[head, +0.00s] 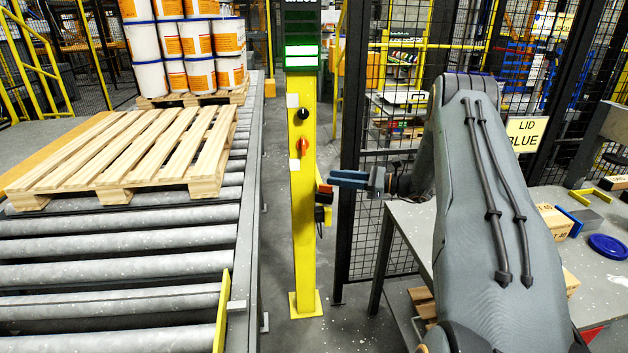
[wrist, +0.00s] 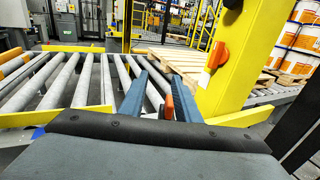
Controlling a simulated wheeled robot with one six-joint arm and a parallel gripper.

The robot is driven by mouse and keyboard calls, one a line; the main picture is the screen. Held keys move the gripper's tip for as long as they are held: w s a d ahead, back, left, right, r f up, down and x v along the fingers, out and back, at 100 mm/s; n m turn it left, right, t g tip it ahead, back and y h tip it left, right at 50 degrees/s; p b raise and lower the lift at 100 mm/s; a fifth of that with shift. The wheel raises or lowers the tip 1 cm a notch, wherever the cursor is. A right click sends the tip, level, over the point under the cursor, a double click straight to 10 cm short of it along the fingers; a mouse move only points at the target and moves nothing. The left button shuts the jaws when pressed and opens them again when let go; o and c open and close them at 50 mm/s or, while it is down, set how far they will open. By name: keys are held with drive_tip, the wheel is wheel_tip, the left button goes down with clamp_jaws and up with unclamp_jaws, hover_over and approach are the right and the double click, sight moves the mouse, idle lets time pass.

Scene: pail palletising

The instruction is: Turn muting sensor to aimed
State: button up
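The yellow post (head: 302,240) stands right of the conveyor. On its right side is a small orange-and-black device (head: 324,189), which looks like the muting sensor. My gripper (head: 334,178) reaches in from the right, its blue fingertips close to that device. In the wrist view my gripper (wrist: 159,79) is open, with its two blue fingers apart. A small orange piece (wrist: 169,107) shows between them, nearer the right finger; I cannot tell whether they touch. The sensor's facing is unclear.
The post also carries a black knob (head: 303,113) and an orange rotary switch (head: 303,147), which also shows in the wrist view (wrist: 218,55). An empty wooden pallet (head: 125,150) lies on the roller conveyor (head: 120,272). A mesh fence stands behind my gripper.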

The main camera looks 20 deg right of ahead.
sight(324, 195)
wheel_tip(324, 195, down, 6)
drive_tip(key=w+b, duration=0.3)
drive_tip(key=b, duration=0.4)
drive_tip(key=p+x, duration=0.3)
drive_tip(key=x, duration=0.4)
drive_tip(key=shift+w+d, duration=0.15)
clamp_jaws()
